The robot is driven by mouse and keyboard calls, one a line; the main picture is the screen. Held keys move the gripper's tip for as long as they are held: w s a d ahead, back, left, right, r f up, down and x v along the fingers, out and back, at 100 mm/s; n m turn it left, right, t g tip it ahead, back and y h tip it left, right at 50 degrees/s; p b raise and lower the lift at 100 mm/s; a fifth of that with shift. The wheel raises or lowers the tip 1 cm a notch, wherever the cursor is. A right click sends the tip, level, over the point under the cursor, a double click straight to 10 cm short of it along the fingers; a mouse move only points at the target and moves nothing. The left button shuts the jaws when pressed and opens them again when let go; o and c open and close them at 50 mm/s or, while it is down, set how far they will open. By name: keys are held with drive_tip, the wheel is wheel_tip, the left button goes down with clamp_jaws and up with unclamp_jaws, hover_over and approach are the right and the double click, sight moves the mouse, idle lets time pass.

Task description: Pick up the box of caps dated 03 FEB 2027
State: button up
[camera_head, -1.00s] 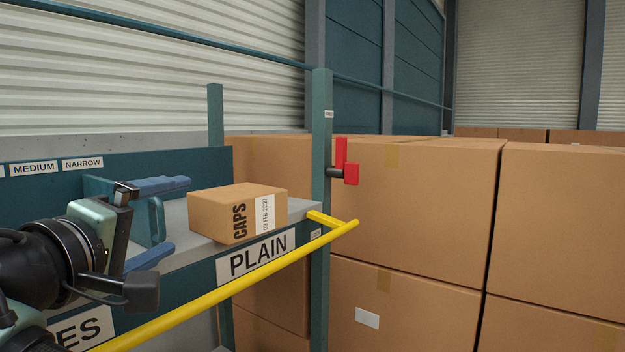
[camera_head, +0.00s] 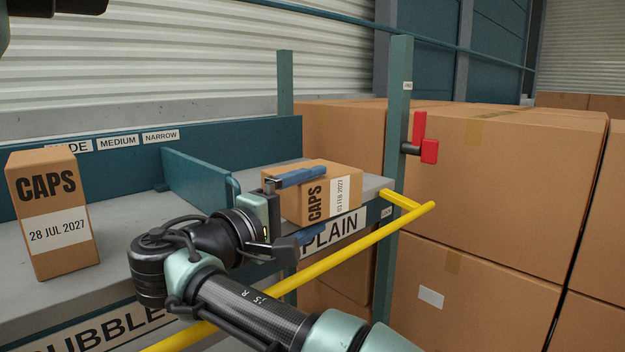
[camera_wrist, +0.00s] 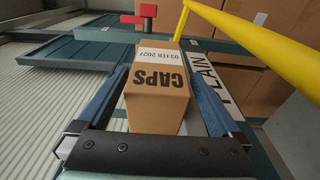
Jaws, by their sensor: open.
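The box of caps dated 03 FEB 2027 (camera_head: 345,194) is a brown carton lying on the grey shelf above the PLAIN label. My gripper (camera_head: 306,206) is open at the box's left end, with its blue fingers apart. In the wrist view the box (camera_wrist: 157,100) sits between the two open fingers (camera_wrist: 155,103), its CAPS print and white date label facing the camera. I cannot tell whether either finger touches it. A second caps box (camera_head: 52,205), dated 28 JUL 2027, stands upright on the shelf at the left.
A teal divider (camera_head: 197,180) stands between the two boxes. A yellow rail (camera_head: 345,252) runs along the shelf front. A teal post (camera_head: 397,120) with a red handle (camera_head: 429,151) stands at the right, before large stacked cartons (camera_head: 490,210).

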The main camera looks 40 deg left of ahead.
sight(331, 192)
drive_tip(key=shift+w+d+r+p, duration=0.15)
drive_tip(key=shift+w+r+p, duration=0.35)
drive_tip(key=shift+w+p, duration=0.45)
drive_tip(key=shift+w+f+p, duration=0.2)
drive_tip(key=shift+w+p, duration=0.9)
drive_tip(key=shift+w, duration=0.05)
drive_tip(key=shift+w+f, duration=0.2)
drive_tip(key=shift+w, duration=0.05)
drive_tip(key=shift+s, duration=0.1)
drive_tip(key=c, duration=1.5)
drive_tip(key=shift+r, duration=0.15)
clamp_jaws()
